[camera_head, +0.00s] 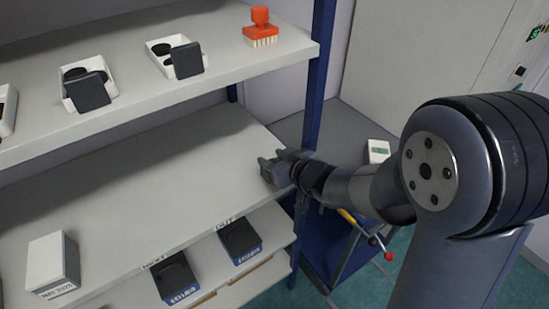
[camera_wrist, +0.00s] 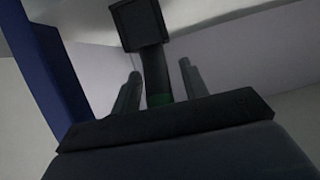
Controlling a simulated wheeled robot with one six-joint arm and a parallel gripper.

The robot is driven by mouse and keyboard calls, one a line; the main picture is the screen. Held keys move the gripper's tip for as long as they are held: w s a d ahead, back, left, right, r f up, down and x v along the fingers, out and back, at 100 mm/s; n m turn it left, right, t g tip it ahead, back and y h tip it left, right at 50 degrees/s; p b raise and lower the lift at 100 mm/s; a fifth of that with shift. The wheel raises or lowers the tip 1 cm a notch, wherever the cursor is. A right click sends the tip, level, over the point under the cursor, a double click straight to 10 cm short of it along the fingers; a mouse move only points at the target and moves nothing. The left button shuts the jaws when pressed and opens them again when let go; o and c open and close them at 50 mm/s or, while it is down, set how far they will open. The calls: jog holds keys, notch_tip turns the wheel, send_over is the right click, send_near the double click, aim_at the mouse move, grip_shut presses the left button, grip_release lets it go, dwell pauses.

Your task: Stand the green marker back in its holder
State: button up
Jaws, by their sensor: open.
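My gripper (camera_wrist: 158,80) is open in the wrist view, one finger on each side of a dark upright stalk. I see no finger clearly touching the stalk. In the head view my gripper (camera_head: 270,167) is at the right end of the middle shelf, and the marker cannot be made out there.
The middle shelf (camera_head: 150,170) is mostly bare. A blue post (camera_head: 318,75) stands close behind my gripper. The upper shelf holds white trays (camera_head: 82,95) and an orange stamp-like brush (camera_head: 261,28).

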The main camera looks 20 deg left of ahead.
jog(key=p+v, duration=0.1)
jog(key=v, duration=0.9)
jog(key=shift+d, duration=0.45)
jog(key=x, duration=1.1)
jog(key=shift+s+a+r+b, duration=0.2)
jog(key=shift+b, duration=0.1)
jog(key=shift+s+d+r, duration=0.1)
jog(key=shift+r, duration=1.55)
